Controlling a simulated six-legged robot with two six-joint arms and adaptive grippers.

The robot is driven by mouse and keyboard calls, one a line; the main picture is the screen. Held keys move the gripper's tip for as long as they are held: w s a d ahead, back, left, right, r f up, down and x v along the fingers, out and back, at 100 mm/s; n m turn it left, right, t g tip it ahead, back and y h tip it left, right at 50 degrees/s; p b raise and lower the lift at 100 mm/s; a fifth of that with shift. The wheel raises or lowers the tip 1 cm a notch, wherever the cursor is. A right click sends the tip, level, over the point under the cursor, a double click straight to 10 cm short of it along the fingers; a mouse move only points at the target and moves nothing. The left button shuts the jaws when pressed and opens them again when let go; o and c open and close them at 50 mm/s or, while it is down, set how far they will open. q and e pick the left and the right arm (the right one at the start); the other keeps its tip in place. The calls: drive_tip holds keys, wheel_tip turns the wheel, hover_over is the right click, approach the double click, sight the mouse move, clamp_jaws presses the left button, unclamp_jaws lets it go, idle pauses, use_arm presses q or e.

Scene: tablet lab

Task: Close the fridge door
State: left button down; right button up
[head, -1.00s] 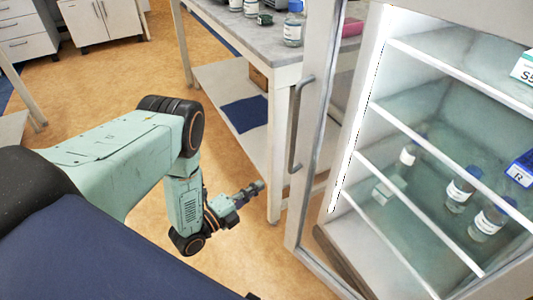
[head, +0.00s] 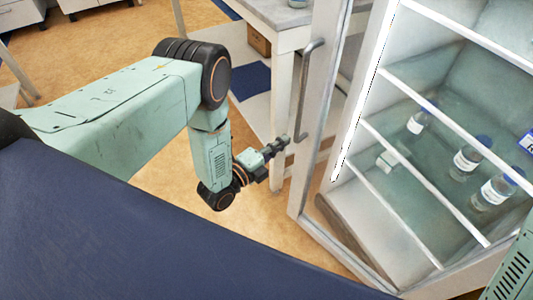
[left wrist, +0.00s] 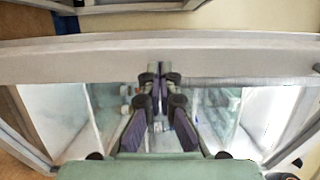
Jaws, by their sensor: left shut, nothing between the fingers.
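The fridge door (head: 313,165) is a grey-framed glass door that stands partly open, with a gap between its lower frame and the fridge body. Its bar handle (head: 304,92) is on the left side of the frame. The fridge (head: 372,115) shows its lit white interior through the glass. My left gripper (head: 284,140) is shut and empty, just left of the door frame near the handle's lower end; I cannot tell whether it touches. In the left wrist view its fingertips (left wrist: 158,72) lie over the door frame (left wrist: 80,65). My right gripper is out of view.
Bottles (head: 466,158) stand on the fridge shelves. A white lab table (head: 283,95) with a lower shelf stands behind the door, at left. Part of my right arm shows at lower right.

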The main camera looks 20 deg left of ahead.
use_arm(q)
drive_tip(key=b+x, duration=0.1)
drive_tip(key=x, duration=0.3)
drive_tip(key=shift+w, duration=0.35)
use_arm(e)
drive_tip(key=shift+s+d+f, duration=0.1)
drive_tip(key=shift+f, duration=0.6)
use_arm(q)
drive_tip(key=shift+d, duration=0.1)
